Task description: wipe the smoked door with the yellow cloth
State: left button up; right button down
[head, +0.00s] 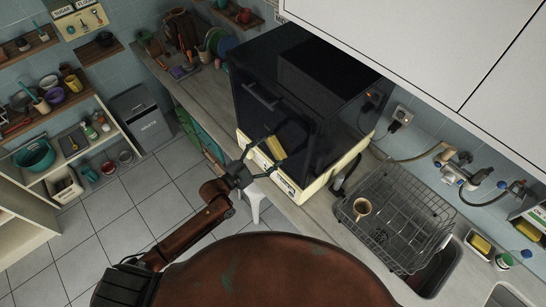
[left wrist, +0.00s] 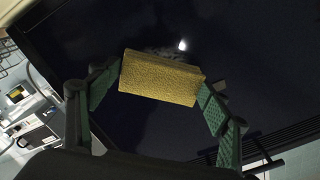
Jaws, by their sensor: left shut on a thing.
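The yellow cloth (head: 275,147) looks like a thick, rough block. My left gripper (head: 266,152) is shut on it, with its green-padded fingers at the two ends; the cloth (left wrist: 160,80) also fills the middle of the left wrist view. The smoked door (head: 262,112) is the dark, glossy front of the large appliance, with a bar handle near its top left. The cloth is in front of the lower part of the door; I cannot tell whether it touches. A greyish smudge (left wrist: 160,51) shows on the door just beyond the cloth. My right gripper is not in view.
Utensils and pots crowd the counter behind left. White cabinets (head: 430,40) overhang the right side. The tiled floor (head: 135,215) at left is clear.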

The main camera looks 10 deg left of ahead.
aim_at(278, 155)
pick_arm(q)
jog(key=shift+w+a+b, duration=0.45)
jog(key=shift+w+a, duration=0.2)
jog(key=shift+a, duration=0.15)
jog(key=shift+w+a+b, duration=0.45)
jog(key=shift+w+a, duration=0.15)
jog(key=shift+a, duration=0.2)
jog(key=shift+d+r+p, duration=0.1)
jog(key=shift+r+p, duration=0.2)
jog(key=shift+r, duration=0.1)
jog(key=shift+s+d+p, duration=0.75)
jog(key=shift+s+d, duration=0.05)
jog(key=shift+d, duration=0.15)
jog(key=shift+s+d, duration=0.35)
jog(key=shift+d, duration=0.1)
jog(key=shift+s+d+f+p, duration=0.1)
jog(key=shift+s+d+p, duration=1.05)
jog(key=shift+d, duration=0.25)
jog(key=shift+s+d+p, duration=0.3)
jog(key=shift+s+d, duration=0.15)
jog(key=shift+d, duration=0.15)
jog(key=shift+s+d+p, duration=0.3)
jog(key=shift+s+d, duration=0.1)
jog(key=shift+d, duration=0.2)
jog(key=shift+s+d, duration=0.15)
jog(key=shift+s, duration=0.05)
jog(key=shift+w, duration=0.1)
